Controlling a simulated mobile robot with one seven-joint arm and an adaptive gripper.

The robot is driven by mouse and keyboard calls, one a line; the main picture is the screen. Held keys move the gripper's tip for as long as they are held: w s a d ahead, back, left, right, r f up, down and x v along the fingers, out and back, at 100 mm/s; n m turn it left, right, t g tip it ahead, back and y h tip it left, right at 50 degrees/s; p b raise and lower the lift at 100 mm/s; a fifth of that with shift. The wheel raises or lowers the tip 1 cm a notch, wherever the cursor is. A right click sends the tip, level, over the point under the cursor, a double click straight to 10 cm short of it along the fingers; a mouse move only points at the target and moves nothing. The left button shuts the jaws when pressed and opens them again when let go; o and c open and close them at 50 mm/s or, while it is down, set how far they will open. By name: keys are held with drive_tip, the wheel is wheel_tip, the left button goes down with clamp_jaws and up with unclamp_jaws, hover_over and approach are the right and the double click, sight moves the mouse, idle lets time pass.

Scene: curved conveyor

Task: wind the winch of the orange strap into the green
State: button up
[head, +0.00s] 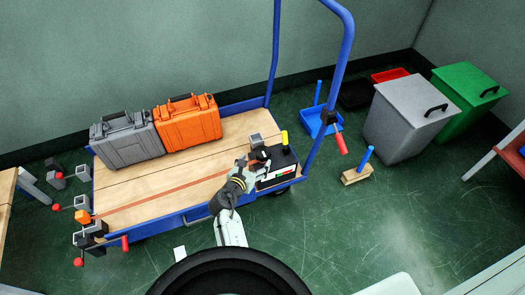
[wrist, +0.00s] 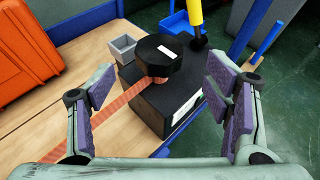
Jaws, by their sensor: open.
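The orange strap (head: 150,196) runs along the wooden deck of the blue trolley to a black winch (head: 284,162) at the deck's right end. In the wrist view the strap (wrist: 108,110) meets the winch (wrist: 148,103) under a round black top (wrist: 158,55) with a white mark. A yellow grip (wrist: 196,18) stands up on the winch's far side. A pale gauge strip (wrist: 186,108) is on the winch's side; its reading is too small to tell. My gripper (head: 252,163) is open, with its fingers apart on either side of the winch in the wrist view, holding nothing.
A grey case (head: 127,140) and an orange case (head: 188,124) stand at the deck's back. A small grey box (head: 256,140) sits beside the winch. The trolley's blue handle frame (head: 338,75) rises at the right. Grey and green bins (head: 408,115) stand beyond.

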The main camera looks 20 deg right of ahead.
sight(262, 153)
drive_tip(key=x, duration=0.8)
drive_tip(key=shift+w+d+f+b, duration=0.1)
drive_tip(key=shift+w+d+b, duration=0.1)
drive_tip(key=shift+w+b, duration=0.15)
drive_tip(key=shift+c, duration=0.4)
